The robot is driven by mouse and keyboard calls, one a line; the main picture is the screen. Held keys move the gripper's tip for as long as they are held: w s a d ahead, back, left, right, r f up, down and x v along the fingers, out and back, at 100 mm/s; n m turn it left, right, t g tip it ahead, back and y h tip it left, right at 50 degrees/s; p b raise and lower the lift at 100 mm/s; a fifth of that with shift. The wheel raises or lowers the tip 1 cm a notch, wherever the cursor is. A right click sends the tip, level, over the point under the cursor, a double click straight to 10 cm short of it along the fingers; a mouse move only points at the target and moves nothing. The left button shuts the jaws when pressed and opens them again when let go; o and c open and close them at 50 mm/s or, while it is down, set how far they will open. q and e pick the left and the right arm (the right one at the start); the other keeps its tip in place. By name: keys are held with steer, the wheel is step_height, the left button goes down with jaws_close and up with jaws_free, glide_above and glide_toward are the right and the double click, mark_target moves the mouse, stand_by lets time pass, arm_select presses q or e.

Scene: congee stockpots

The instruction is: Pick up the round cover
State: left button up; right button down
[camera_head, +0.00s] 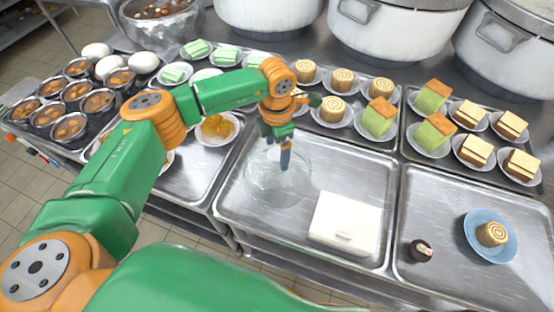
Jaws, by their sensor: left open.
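The round cover (262,186) is clear and dome-like, and stands on the left part of the middle steel tray (232,215). Its outline is faint against the metal. My left gripper (285,160) points down over the cover, with its fingertips overlapping the cover in the picture. The gripper is open, seen nearly edge-on. I cannot tell whether its fingers touch the cover. My left arm comes in from the lower left and hides part of the trays behind it. My right gripper is not in view.
A white box (345,220) lies right of the cover in the same tray. The right tray holds a blue plate (478,248) with a rolled cake (491,234) and a small dark item (420,251). Plated cakes fill the back trays. Large pots (395,30) stand behind.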

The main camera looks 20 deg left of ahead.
arm_select(q)
steer(key=shift+d, duration=0.1)
jaws_close()
steer(key=shift+r, duration=0.15)
